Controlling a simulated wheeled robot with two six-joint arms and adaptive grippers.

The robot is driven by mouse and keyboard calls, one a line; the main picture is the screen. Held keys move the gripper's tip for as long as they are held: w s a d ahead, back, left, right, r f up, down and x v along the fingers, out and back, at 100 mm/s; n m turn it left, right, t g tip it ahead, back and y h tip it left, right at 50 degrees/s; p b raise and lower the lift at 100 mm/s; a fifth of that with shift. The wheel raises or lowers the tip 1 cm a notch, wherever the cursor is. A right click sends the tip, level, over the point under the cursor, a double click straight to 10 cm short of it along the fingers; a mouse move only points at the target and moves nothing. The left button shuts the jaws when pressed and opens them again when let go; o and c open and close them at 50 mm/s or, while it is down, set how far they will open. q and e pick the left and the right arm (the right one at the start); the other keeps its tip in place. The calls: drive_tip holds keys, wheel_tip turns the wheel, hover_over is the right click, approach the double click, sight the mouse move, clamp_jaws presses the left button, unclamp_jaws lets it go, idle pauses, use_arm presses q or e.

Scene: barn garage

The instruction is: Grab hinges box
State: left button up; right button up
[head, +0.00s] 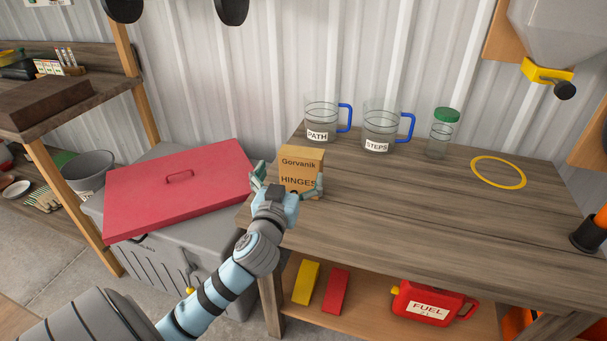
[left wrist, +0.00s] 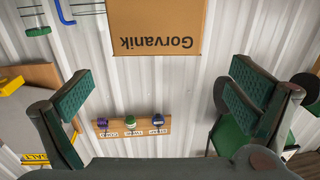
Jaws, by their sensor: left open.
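The hinges box (head: 302,163) is a tan cardboard box labelled Gorvanik and HINGES. It stands upright at the left end of the wooden workbench. My left gripper (head: 289,181) is open in front of it, one finger towards each side of the box, and covers its lower front. In the left wrist view the box (left wrist: 155,28) shows upside down at the top, its Gorvanik print readable. There the open left gripper (left wrist: 161,80) has its fingers wide apart, with visible gaps to both sides of the box. My right gripper is not in view.
On the workbench (head: 420,215) stand a PATH jug (head: 320,117), a STEPS jug (head: 380,125) and a green-lidded jar (head: 441,140). A yellow ring (head: 498,172) lies further right. A red lid (head: 190,200) tops a grey bin at left. The bench's middle is clear.

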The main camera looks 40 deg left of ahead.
sight(298, 159)
use_arm(q)
drive_tip(key=b+x, duration=0.1)
drive_tip(key=x, duration=0.8)
drive_tip(key=shift+w+d+f, duration=0.1)
drive_tip(key=shift+w+f, duration=0.05)
drive_tip(key=shift+f, duration=0.05)
drive_tip(key=c, duration=0.7)
